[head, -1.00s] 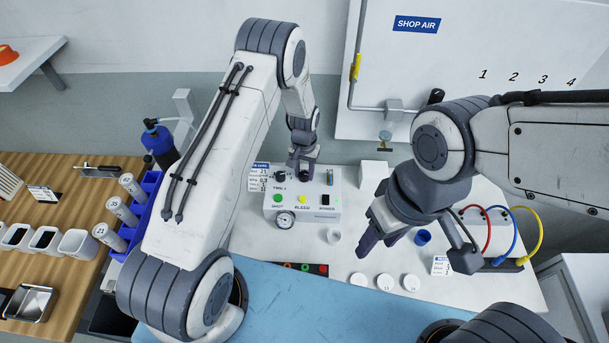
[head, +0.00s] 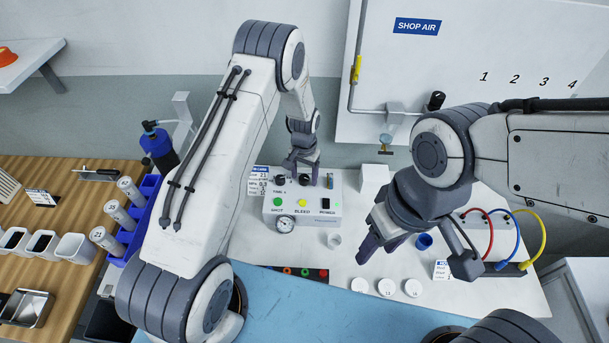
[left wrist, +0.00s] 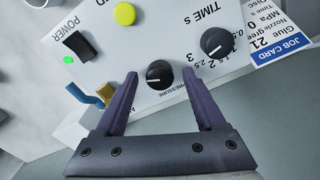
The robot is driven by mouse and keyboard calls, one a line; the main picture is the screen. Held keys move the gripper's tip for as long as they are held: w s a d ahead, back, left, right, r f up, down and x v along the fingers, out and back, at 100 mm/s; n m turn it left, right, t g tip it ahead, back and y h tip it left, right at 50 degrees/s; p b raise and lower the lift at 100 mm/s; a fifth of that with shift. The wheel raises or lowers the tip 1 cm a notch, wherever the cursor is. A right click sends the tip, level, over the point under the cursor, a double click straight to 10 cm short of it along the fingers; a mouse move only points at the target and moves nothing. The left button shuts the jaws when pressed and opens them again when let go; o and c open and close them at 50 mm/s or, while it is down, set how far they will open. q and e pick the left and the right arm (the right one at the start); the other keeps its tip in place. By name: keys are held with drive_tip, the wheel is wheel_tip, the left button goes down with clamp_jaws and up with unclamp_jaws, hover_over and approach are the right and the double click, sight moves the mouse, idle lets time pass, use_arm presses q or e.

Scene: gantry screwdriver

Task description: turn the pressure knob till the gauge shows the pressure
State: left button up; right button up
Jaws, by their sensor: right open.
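The control box (head: 322,212) stands on the white bench, with its round gauge (head: 285,224) on the front. The gauge needle is too small to read. In the left wrist view, the black pressure knob (left wrist: 159,74) with a white mark lies between the fingertips of my left gripper (left wrist: 160,76). The fingers are open, with a visible gap on each side of the knob. In the head view my left gripper (head: 302,177) is over the back of the box and hides part of it. My right gripper (head: 378,248) is open and empty, right of the box.
The time knob (left wrist: 214,41) is beside the pressure knob, near the job card (left wrist: 285,43). The power switch (left wrist: 78,45) with a lit green light and a yellow button (left wrist: 124,14) are on the same panel. White lids (head: 387,287) and a blue cup (head: 424,241) lie near my right gripper.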

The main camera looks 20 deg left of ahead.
sight(304, 177)
use_arm(q)
wheel_tip(304, 177, up, 10)
drive_tip(key=b, duration=0.2)
drive_tip(key=shift+r+b, duration=0.2)
drive_tip(key=shift+b, duration=0.1)
idle(0.5)
